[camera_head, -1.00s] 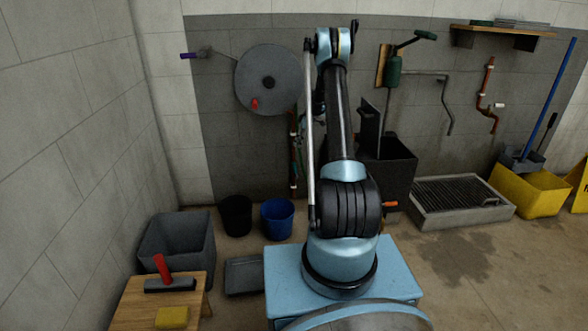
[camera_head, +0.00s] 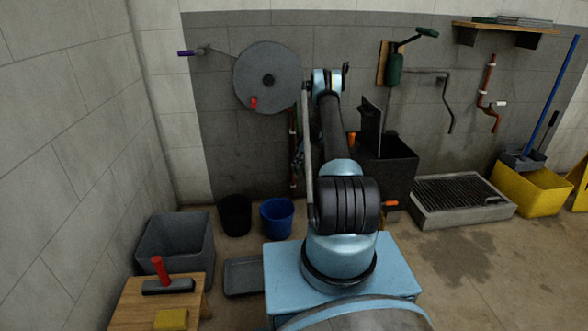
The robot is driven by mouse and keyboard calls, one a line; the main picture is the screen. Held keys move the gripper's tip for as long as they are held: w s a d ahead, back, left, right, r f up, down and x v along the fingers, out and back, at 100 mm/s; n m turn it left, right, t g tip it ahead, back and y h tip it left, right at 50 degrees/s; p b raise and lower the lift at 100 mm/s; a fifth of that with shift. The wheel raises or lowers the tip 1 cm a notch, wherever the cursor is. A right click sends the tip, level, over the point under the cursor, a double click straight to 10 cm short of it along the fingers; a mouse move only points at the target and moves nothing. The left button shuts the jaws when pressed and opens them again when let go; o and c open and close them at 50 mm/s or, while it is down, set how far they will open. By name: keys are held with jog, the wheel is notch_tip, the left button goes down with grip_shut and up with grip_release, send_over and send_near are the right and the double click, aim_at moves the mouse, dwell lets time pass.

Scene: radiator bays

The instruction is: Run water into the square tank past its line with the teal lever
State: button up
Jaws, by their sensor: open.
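A black square-sided tank (camera_head: 398,178) stands against the wall just right of my arm, with a dark upright panel (camera_head: 371,128) at its left back. My arm hides part of its left side. Its line and the water level inside cannot be made out. I cannot pick out a teal lever for certain; a small bluish-green part shows beside the copper pipe left of my arm, too small to tell.
Black (camera_head: 235,215) and blue (camera_head: 277,218) buckets, a grey tub (camera_head: 176,248) and a wooden stool (camera_head: 135,300) stand left. A floor grate (camera_head: 460,200) and yellow bucket (camera_head: 530,190) are right.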

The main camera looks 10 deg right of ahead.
aim_at(294, 171)
jog(key=shift+x, duration=1.85)
grip_shut()
